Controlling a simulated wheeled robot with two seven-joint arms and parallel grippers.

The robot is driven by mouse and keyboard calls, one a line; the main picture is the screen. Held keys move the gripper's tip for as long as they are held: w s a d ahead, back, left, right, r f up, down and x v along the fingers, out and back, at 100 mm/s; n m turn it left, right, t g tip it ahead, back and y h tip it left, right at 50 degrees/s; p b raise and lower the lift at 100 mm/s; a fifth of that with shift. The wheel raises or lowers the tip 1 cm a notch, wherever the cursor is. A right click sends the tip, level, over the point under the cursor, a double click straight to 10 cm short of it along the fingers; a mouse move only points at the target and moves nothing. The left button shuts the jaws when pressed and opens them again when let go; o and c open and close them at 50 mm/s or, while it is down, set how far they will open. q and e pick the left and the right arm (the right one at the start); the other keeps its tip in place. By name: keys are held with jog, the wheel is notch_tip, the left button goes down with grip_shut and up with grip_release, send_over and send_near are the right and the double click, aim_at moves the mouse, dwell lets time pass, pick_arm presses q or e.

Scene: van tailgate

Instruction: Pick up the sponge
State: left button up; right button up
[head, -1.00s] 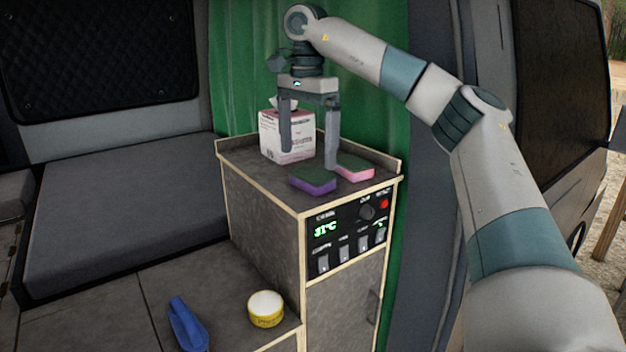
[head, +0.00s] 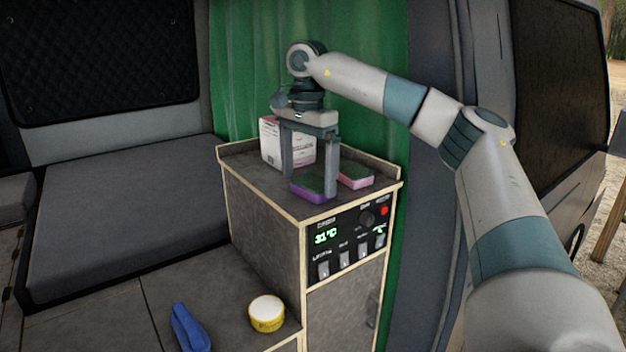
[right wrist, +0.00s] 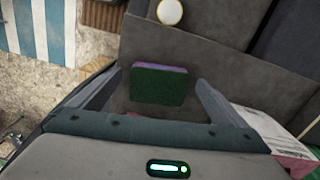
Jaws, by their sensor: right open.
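My right gripper (head: 310,197) is open, with one finger on each side of the purple sponge. In the right wrist view the purple sponge (right wrist: 160,88) shows between the open fingers (right wrist: 160,80), with a gap to each. I cannot tell how far the fingertips are above the cabinet top. My left gripper is not in view.
A tissue box (head: 270,142) stands behind the gripper on the cabinet top (head: 237,163), which has a raised rim at the back. Below, a yellow tin (head: 266,312) and a blue object (head: 190,328) lie on a lower surface. A control panel (head: 350,240) faces front.

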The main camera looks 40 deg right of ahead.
jog(key=shift+s+f, duration=0.1)
jog(key=shift+f, duration=0.4)
jog(key=c, duration=1.1)
